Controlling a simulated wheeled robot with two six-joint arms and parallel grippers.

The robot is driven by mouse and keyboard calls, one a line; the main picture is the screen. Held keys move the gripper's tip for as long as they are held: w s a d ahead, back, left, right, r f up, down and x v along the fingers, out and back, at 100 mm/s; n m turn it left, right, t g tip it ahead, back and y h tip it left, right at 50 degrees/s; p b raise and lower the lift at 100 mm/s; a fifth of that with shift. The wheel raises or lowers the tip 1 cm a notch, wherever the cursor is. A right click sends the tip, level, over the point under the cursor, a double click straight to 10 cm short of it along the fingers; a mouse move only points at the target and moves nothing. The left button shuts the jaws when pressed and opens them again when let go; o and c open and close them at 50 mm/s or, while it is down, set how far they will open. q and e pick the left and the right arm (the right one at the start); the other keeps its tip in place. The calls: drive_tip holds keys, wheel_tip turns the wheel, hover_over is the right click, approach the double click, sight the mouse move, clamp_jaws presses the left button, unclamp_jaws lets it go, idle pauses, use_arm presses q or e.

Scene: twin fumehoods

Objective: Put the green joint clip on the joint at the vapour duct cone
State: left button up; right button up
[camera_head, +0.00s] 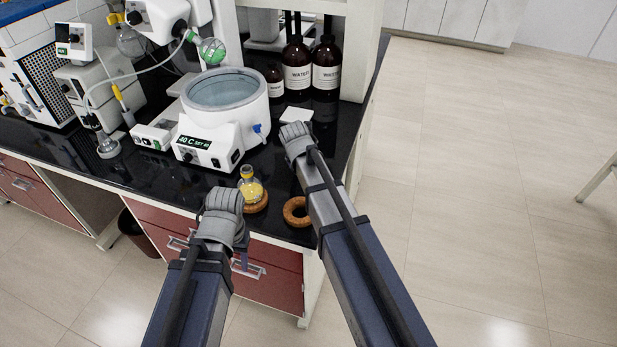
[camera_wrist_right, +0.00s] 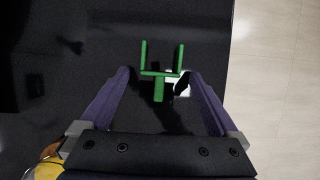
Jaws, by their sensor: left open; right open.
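The green joint clip (camera_wrist_right: 160,74) shows in the right wrist view as a fork with two prongs pointing away from me and a short stem towards me. My right gripper (camera_wrist_right: 157,77) is open, its fingers apart on either side of the clip's stem. I cannot tell how high the clip is above the bench. In the head view the right arm hides the clip and the right fingers. The rotary evaporator (camera_head: 158,18) stands at the back left, with a green-marked rounded glass piece (camera_head: 211,50) at its front. My left gripper (camera_head: 241,257) is open, partly hidden by its wrist, low at the bench's front edge.
A flask of yellow liquid (camera_head: 249,186) sits on a cork ring near the left wrist. An empty cork ring (camera_head: 297,211) lies near the bench corner. The water bath (camera_head: 228,112) stands below the evaporator; brown bottles (camera_head: 297,68) stand behind. Open floor lies right.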

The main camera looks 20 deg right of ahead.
drive_tip(key=c, duration=1.4)
drive_tip(key=shift+r, duration=0.1)
wheel_tip(320, 180, up, 10)
drive_tip(key=p, duration=1)
